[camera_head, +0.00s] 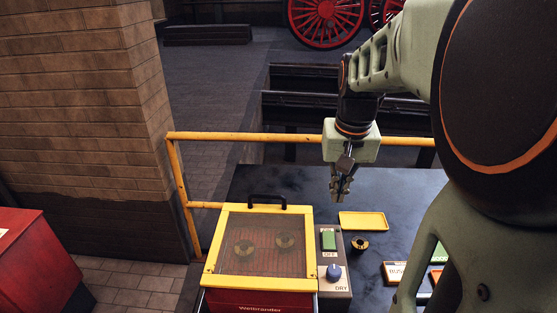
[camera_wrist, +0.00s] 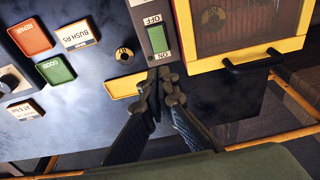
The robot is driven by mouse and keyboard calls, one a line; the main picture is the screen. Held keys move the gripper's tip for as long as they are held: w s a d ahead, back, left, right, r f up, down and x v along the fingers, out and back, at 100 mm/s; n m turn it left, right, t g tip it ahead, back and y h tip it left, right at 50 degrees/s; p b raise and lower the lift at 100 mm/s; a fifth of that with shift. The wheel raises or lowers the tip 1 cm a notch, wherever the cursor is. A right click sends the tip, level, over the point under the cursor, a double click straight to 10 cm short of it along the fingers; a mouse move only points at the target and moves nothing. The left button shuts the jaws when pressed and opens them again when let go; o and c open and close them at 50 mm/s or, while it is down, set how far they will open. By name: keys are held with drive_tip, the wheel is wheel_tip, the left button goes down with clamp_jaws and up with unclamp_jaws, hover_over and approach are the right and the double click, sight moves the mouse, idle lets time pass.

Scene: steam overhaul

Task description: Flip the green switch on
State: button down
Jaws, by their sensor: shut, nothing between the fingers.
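The green switch (camera_head: 328,240) is a rocker on a grey control box (camera_head: 345,285) at the right side of a yellow-framed machine (camera_head: 210,265). In the wrist view the switch (camera_wrist: 156,38) lies between the words OFF and ON, with ON at the end nearer my gripper. I cannot tell which side is pressed. My gripper (camera_head: 339,195) is shut and empty, pointing down behind the control box in the head view. In the wrist view my gripper (camera_wrist: 161,74) has its fingertips just beyond the ON end; I cannot tell whether they touch the box.
The machine's black handle (camera_head: 267,200) stands up close to my gripper's left. A yellow tray (camera_head: 363,221) and a small ring part (camera_head: 360,244) lie to the right. A yellow rail (camera_head: 240,136) runs behind.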

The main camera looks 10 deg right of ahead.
sight(329, 234)
drive_tip(key=f, duration=0.4)
drive_tip(key=w+f, duration=0.1)
drive_tip(key=f, duration=0.4)
drive_tip(key=w+f, duration=0.1)
drive_tip(key=f, duration=0.3)
drive_tip(key=shift+w+d+f, duration=0.2)
drive_tip(key=shift+d+f, duration=0.1)
drive_tip(key=shift+f, duration=0.1)
drive_tip(key=shift+p, duration=0.4)
drive_tip(key=shift+w+d+f+g+p, duration=0.1)
drive_tip(key=shift+w+f+g+p, duration=0.15)
drive_tip(key=shift+g+p, duration=0.35)
drive_tip(key=shift+f, duration=0.15)
drive_tip(key=shift+s, duration=0.15)
